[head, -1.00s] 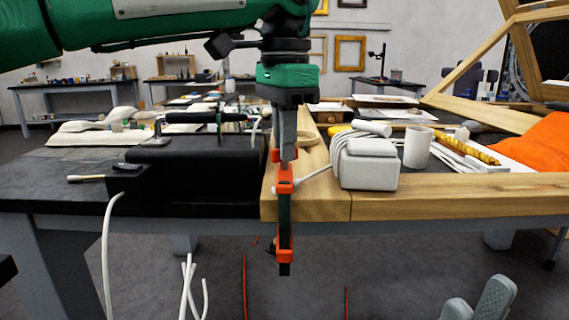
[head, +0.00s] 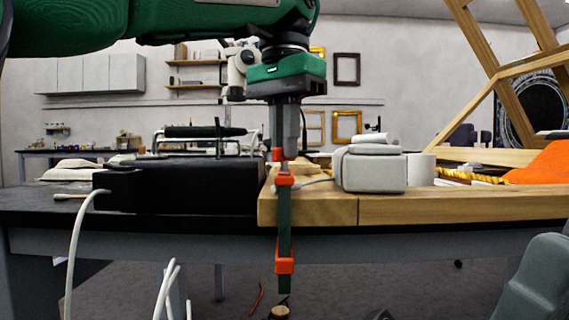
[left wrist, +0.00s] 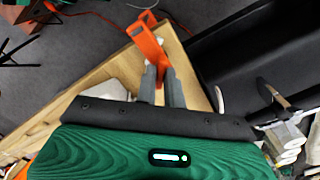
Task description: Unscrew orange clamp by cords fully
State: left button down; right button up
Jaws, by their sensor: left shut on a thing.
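The orange clamp (head: 285,215) has orange jaws on a dark green bar and stands upright at the front edge of the wooden worktop. Its lower end hangs below the edge. My left gripper (head: 287,152) points down and is shut on the clamp's upper part. In the left wrist view its two grey fingers (left wrist: 160,74) meet the orange clamp (left wrist: 147,42). White cords (head: 76,250) hang over the table's front at left. A pale cord (head: 314,182) runs between the clamp and a white box. My right gripper is not in view.
A black case (head: 200,184) lies close left of the clamp. The white box (head: 372,168) and an orange cloth (head: 542,163) are to the right on the wooden worktop (head: 440,205). A grey rounded object (head: 540,280) is cut off at bottom right.

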pick_arm(q)
jog(key=shift+b, duration=0.55)
jog(key=shift+n, duration=0.3)
jog(key=c, duration=1.5)
grip_release()
